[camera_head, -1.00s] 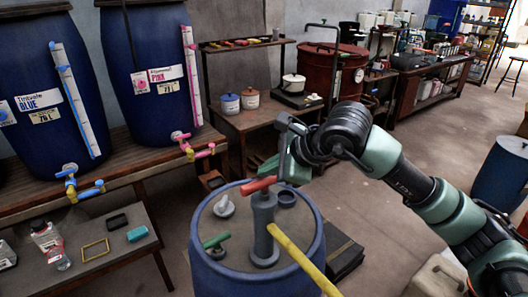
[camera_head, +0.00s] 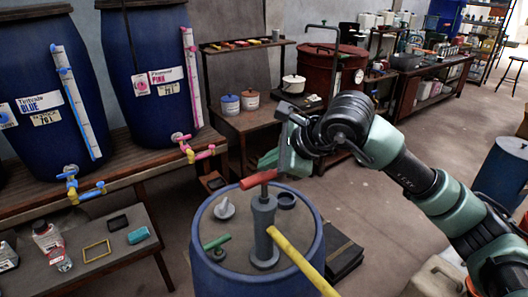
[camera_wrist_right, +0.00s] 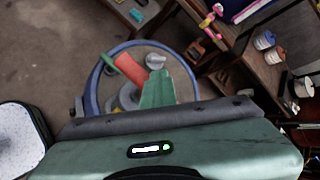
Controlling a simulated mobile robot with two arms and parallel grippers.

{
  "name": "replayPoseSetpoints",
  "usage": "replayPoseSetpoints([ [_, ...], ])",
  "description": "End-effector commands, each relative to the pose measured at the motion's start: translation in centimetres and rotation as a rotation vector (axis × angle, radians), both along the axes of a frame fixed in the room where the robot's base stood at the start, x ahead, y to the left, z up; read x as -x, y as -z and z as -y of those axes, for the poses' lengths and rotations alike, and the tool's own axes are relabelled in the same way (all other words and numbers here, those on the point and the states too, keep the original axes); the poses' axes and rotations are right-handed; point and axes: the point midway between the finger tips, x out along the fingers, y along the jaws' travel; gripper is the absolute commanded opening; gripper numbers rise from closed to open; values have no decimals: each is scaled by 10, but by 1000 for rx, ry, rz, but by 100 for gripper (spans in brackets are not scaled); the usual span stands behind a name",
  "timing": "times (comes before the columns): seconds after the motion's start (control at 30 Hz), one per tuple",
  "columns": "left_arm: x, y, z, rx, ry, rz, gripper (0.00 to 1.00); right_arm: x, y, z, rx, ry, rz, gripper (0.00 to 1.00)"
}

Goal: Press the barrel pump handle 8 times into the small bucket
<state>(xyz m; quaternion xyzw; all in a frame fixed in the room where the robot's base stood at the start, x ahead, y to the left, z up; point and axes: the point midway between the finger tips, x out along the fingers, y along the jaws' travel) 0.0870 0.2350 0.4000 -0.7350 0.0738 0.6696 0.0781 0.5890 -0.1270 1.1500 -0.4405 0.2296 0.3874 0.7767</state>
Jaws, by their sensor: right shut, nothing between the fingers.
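The barrel pump (camera_head: 263,225) stands upright on the lid of a blue barrel (camera_head: 205,272). Its red handle (camera_head: 259,179) sticks out at the top, tilted up to the right. A yellow spout pipe (camera_head: 300,262) runs down to the lower right, out of the picture. My right gripper (camera_head: 270,160) is shut and empty, just above the handle's right end. The wrist view shows its green finger (camera_wrist_right: 157,90) beside the red handle (camera_wrist_right: 128,68); I cannot tell whether they touch. The small bucket does not show clearly. My left gripper is not in view.
A green-handled piece (camera_head: 217,241) and a white fitting (camera_head: 224,208) lie on the barrel lid. A black case (camera_head: 343,250) lies on the floor to the right. Benches with large blue vats (camera_head: 150,75) stand left. Open floor (camera_head: 400,205) lies behind my right arm.

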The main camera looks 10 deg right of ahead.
Motion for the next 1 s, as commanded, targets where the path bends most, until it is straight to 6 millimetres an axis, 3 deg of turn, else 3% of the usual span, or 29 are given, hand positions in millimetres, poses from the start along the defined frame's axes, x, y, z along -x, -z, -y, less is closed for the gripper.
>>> replayPoseSetpoints([
  [0.53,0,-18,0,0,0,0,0,-1,-35,1,1,2,1,0],
  [1.0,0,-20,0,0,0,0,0,-1,-41,0,-1,1,2,0],
])
